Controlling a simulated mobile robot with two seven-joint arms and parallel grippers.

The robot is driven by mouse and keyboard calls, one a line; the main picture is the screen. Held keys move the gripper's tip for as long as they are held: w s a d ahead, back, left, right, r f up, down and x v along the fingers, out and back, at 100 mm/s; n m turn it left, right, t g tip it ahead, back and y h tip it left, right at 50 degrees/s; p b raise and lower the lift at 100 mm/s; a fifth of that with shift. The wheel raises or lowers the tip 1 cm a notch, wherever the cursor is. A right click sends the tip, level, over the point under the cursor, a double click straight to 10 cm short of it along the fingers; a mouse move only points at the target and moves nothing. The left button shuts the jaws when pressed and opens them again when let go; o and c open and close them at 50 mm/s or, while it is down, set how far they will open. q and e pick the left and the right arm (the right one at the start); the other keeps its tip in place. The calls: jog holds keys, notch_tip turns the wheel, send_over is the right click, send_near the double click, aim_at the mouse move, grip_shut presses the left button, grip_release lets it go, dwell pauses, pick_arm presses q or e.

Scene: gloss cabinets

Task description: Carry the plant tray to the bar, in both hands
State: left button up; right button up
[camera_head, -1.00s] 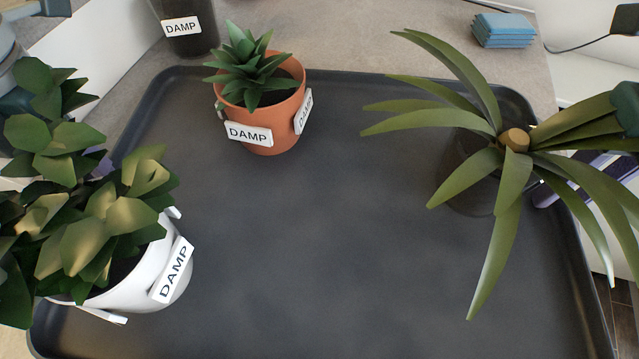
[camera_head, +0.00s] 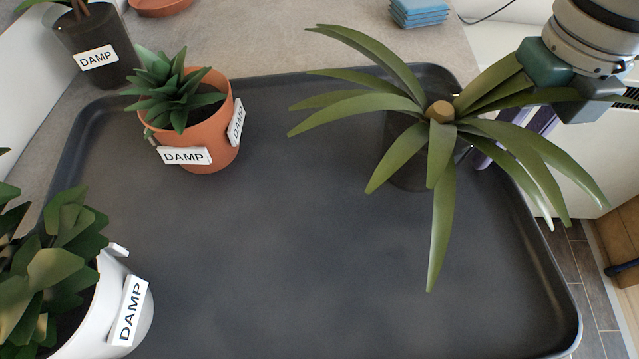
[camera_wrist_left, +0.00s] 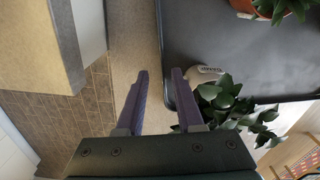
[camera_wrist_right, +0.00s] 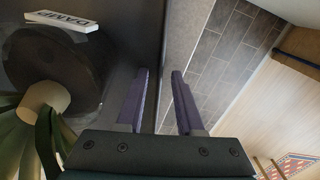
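The dark grey plant tray (camera_head: 300,250) lies on a stone-look surface. It bears a terracotta pot (camera_head: 210,140) with a succulent, a white pot (camera_head: 105,310) with a leafy plant at the left, and a dark pot (camera_head: 405,150) with long arching leaves at the right. My right gripper (camera_head: 513,140) is at the tray's right edge, partly behind leaves. In the right wrist view its fingers (camera_wrist_right: 160,85) are apart, on either side of the tray's edge. The left wrist view shows my left gripper's fingers (camera_wrist_left: 160,85) apart beside the tray's edge, near the white pot. I cannot tell which surface is the bar.
Another dark pot (camera_head: 95,50) labelled DAMP stands on the surface beyond the tray. A stack of blue pieces (camera_head: 418,12) lies at the back. Dark floor tiles (camera_head: 585,270) show right of the tray. A beige block (camera_wrist_left: 40,45) stands left in the left wrist view.

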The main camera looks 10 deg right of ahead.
notch_tip(320, 180, up, 12)
dwell(0.4)
jog(key=shift+f, duration=0.1)
dwell(0.3)
